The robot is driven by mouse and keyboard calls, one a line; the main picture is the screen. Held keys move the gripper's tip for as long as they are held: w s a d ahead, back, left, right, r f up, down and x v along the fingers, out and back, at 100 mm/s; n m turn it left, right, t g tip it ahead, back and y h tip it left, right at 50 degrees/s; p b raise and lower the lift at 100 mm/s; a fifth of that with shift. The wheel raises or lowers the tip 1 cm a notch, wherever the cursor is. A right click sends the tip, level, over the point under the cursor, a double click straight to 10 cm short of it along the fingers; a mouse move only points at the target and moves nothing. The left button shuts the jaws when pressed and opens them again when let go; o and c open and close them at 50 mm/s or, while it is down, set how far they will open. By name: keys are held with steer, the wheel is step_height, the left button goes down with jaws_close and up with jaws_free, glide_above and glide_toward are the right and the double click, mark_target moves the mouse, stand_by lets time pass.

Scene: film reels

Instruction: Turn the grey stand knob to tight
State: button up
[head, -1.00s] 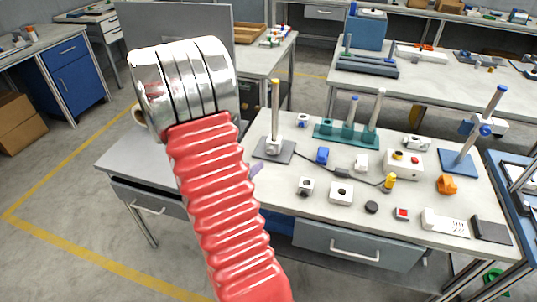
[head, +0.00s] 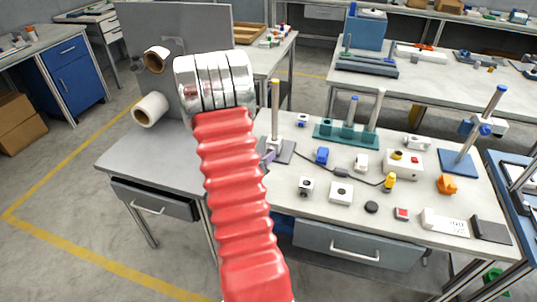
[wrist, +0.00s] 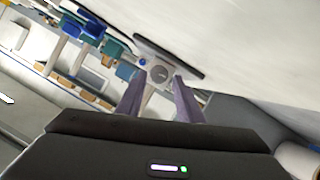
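The grey stand has a flat dark grey base plate (head: 287,153) and an upright post (head: 275,100) with a yellow top, at the left of the workbench. My gripper (head: 267,158) shows only as a bit of purple finger beside the foot of the post, with the rest hidden behind my red arm sleeve. In the wrist view, my gripper (wrist: 160,80) has its two purple fingers apart with nothing held. A round grey knob (wrist: 160,74) appears between the fingertips, in front of the plate. I cannot tell whether the fingers touch it or how it is turned.
A teal stand (head: 347,134) with several posts is behind to the right, and a blue stand (head: 458,162) is at far right. A white roll (head: 150,109) is at the left.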

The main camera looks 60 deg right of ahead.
mark_target(271, 150)
steer(key=shift+x, duration=1.7)
steer(key=shift+c, duration=0.7)
steer(key=c, duration=0.6)
steer(key=shift+w+d, duration=0.1)
steer(key=shift+d, duration=0.05)
steer(key=shift+c, duration=0.2)
